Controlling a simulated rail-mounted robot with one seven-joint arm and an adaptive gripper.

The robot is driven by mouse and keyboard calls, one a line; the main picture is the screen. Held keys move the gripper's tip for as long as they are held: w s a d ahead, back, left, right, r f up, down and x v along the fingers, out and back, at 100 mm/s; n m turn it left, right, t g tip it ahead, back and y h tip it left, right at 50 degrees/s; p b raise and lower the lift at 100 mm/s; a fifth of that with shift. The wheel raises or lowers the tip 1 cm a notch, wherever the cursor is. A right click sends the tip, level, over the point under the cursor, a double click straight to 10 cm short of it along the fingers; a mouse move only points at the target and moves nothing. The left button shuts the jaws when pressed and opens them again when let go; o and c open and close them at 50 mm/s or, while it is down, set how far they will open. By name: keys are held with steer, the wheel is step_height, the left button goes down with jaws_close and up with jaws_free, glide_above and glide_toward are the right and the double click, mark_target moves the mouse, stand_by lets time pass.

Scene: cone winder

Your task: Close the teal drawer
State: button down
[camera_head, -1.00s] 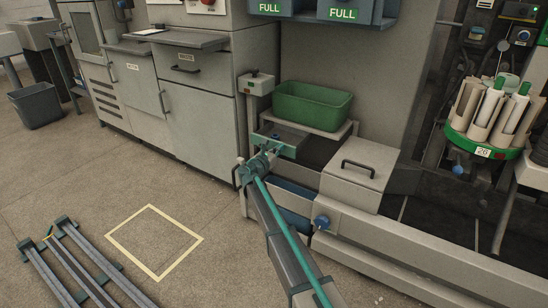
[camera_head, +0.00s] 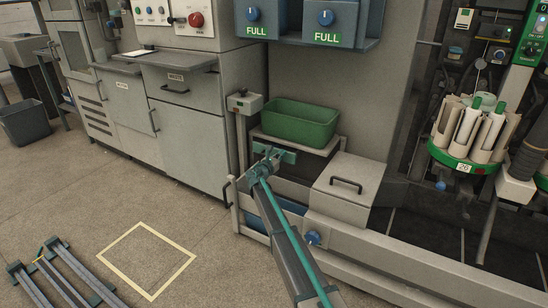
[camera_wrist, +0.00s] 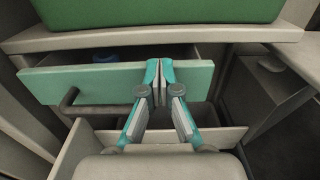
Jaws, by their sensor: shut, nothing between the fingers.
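The teal drawer (camera_head: 288,156) is under the shelf that holds the green bin. In the wrist view, its teal front (camera_wrist: 90,84) stands out from the shelf edge, so the drawer is partly open. A small blue item (camera_wrist: 106,57) shows inside it. My gripper (camera_head: 268,158) is at the drawer front. In the wrist view, my gripper (camera_wrist: 160,72) is shut and empty, its fingertips overlapping the right part of the teal front. I cannot tell whether they touch it.
A green bin (camera_head: 300,122) sits on the shelf above. A grey lidded box (camera_head: 345,190) stands to the right.

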steer(key=shift+w+d+f, duration=0.1)
steer(key=shift+w+d, duration=0.25)
steer(key=shift+w, duration=0.3)
